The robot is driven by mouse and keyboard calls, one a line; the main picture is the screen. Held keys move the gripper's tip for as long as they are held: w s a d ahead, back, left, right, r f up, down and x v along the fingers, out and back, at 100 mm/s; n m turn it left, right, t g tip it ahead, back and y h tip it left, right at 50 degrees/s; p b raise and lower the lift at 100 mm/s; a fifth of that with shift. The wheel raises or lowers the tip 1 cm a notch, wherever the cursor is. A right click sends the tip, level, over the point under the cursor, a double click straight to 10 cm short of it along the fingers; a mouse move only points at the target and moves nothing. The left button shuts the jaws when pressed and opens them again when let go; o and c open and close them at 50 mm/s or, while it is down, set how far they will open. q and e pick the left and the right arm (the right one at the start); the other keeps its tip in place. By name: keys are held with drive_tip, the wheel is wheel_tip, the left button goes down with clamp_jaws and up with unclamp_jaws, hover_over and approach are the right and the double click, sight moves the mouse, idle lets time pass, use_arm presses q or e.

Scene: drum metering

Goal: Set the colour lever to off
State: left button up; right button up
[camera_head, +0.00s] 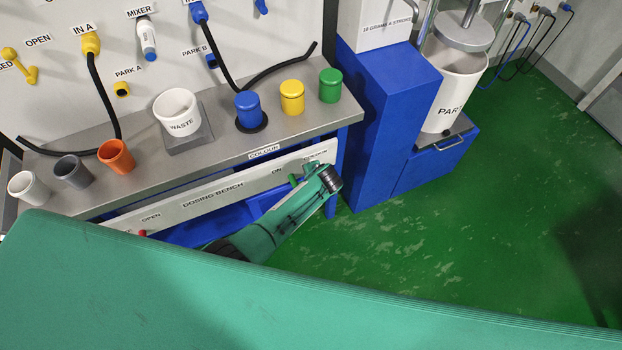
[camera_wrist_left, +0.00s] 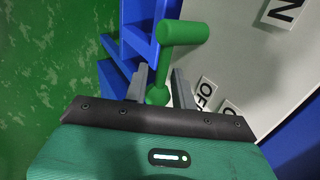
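The green colour lever (camera_head: 293,181) sits on the front panel of the dosing bench, just right of the ON label (camera_head: 277,171) and mostly behind my gripper. In the left wrist view the lever (camera_wrist_left: 183,33) shows a thick round handle on a thinner stem with a rounded end. My left gripper (camera_head: 323,176) is at the panel's right end; in the wrist view its fingers (camera_wrist_left: 160,87) are apart, one on either side of the stem's rounded end. Contact cannot be told. A partly hidden OFF label (camera_wrist_left: 206,93) lies beside the right finger. My right gripper is not in view.
The bench top (camera_head: 220,135) above holds a waste cup (camera_head: 177,112), several coloured cups and lidded pots. A blue cabinet (camera_head: 385,110) stands close to the right of the panel. Green floor (camera_head: 450,240) is open at the right.

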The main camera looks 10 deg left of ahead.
use_arm(q)
drive_tip(key=p+v, duration=0.1)
drive_tip(key=v, duration=1.2)
drive_tip(key=shift+d+r, duration=0.15)
drive_tip(key=shift+r, duration=0.25)
drive_tip(key=shift+s, duration=0.1)
